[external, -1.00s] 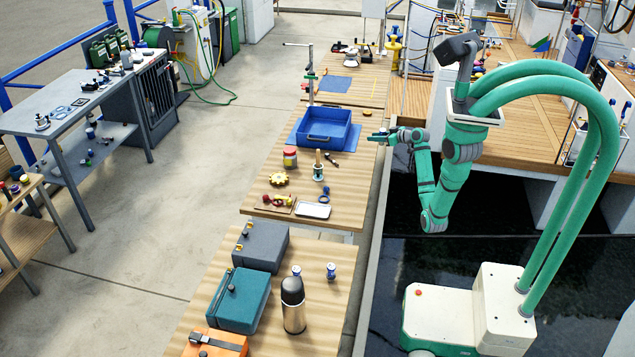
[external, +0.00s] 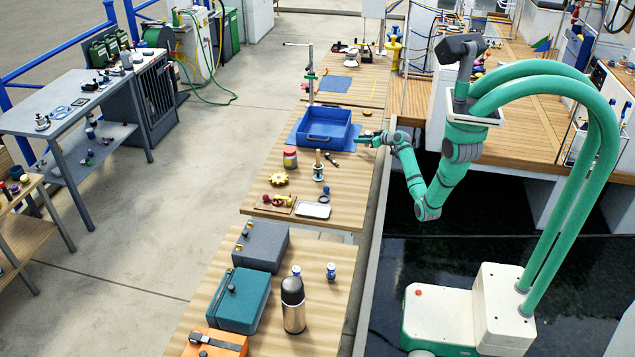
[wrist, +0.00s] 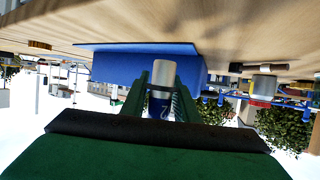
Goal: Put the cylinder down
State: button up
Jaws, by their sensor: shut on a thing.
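A small cylinder (wrist: 161,88), with a silver-white part and a blue part, is between the fingers of my gripper (wrist: 160,100) in the wrist view. The gripper is shut on it. In the external view my gripper (external: 362,139) is at the right edge of the wooden table (external: 342,178), just right of the blue tray (external: 326,138). The cylinder is too small to make out clearly there. In the wrist view, which looks upside down, the blue tray (wrist: 120,65) is behind the cylinder.
The right part of the table is mostly bare. A clamp stand (external: 311,80) rises behind the tray.

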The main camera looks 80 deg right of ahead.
aim_at(360, 150)
jog(key=shift+w+d+f, duration=0.2)
jog(key=shift+d+f, duration=0.05)
jog(key=shift+f, duration=1.6)
jog(key=shift+f, duration=0.15)
jog(key=o, duration=1.1)
jog(key=shift+s, duration=0.1)
jog(key=v, duration=1.2)
